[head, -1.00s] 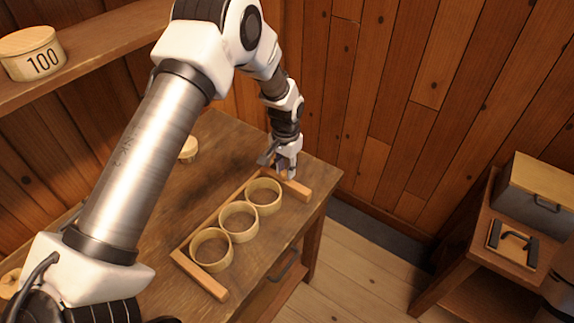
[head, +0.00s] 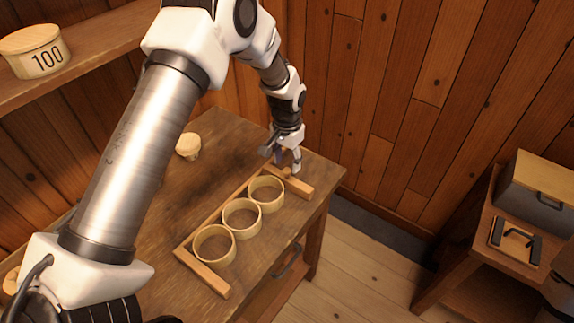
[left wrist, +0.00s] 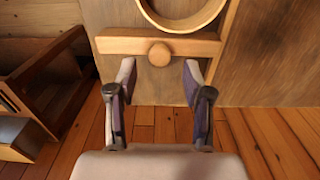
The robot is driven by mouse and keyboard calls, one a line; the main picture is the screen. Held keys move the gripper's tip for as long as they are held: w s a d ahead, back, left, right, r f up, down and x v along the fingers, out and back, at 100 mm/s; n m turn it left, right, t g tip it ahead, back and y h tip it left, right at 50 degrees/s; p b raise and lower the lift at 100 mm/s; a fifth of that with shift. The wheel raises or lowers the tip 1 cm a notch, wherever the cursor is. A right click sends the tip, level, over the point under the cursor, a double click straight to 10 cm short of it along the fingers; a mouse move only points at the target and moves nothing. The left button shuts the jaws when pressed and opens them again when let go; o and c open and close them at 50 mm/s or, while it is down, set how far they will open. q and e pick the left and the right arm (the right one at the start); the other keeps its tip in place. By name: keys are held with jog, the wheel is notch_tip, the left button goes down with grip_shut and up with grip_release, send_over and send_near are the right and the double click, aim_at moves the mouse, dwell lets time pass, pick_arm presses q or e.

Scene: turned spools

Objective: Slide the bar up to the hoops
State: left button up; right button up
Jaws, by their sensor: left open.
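The wooden bar (head: 297,185) lies across the right end of a wooden rail on the table, beside the row of hoops. In the left wrist view the bar (left wrist: 118,42) has a round knob (left wrist: 160,54). Three pale hoops stand in a row along the rail: a near one (head: 214,260), a middle one (head: 241,232) and a far one (head: 266,204). The bar is close to the far hoop (left wrist: 183,22); I cannot tell whether they touch. My left gripper (head: 284,160) is open over the bar, its fingertips (left wrist: 160,68) at either side of the knob, holding nothing.
The long rail (head: 222,210) runs behind the hoops to a fixed-looking end piece (head: 205,277). A small pale round pot (head: 188,147) stands further back on the table (head: 150,225). A tub marked 100 (head: 33,55) is on the shelf. A side table holds a box (head: 540,190).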

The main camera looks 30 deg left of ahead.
aim_at(286, 170)
pick_arm(q)
notch_tip(286, 170, up, 10)
jog(key=shift+s+f, duration=0.2)
